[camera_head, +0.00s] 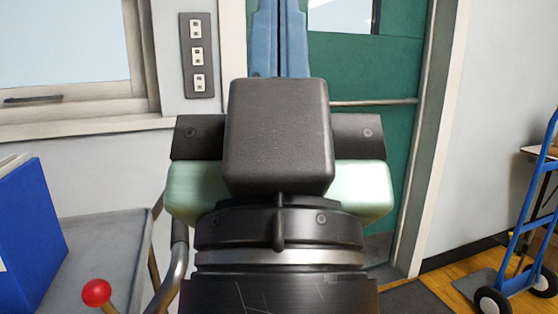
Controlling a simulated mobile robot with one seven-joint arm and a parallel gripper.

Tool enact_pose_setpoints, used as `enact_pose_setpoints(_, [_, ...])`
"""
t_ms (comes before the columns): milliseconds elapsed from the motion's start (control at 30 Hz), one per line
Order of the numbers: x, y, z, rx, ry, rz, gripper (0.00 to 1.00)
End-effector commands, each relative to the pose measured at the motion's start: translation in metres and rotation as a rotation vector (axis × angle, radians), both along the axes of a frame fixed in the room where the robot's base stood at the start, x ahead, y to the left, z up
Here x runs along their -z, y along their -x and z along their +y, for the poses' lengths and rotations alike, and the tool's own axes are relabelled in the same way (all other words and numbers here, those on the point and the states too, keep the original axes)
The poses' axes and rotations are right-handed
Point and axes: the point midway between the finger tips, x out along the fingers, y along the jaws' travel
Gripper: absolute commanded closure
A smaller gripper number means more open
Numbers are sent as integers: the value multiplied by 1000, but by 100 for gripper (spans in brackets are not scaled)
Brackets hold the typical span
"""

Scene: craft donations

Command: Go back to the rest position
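My gripper (279,12) points away from the camera in the middle of the head view. Its two blue fingers lie side by side with only a thin dark line between them, so it looks shut. The tips run up to the top edge of the picture and may be cut off. I see nothing held between the fingers. My black wrist and a dark block hide the middle of the view, with pale green parts showing on both sides. No task object is named.
A blue box or binder (38,235) stands on a grey surface (105,245) at left, near a red ball knob (97,292). A green door (385,75) is behind my gripper. A blue hand truck (522,230) stands at right. Some floor between is clear.

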Motion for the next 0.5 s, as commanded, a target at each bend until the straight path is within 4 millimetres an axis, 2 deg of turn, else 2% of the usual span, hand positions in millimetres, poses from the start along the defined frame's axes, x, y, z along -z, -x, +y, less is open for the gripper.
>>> enact_pose_setpoints(33, [-30,0,0,0,0,0,100])
enact_pose_setpoints(500, [-176,-1,0,1,-1,0,100])
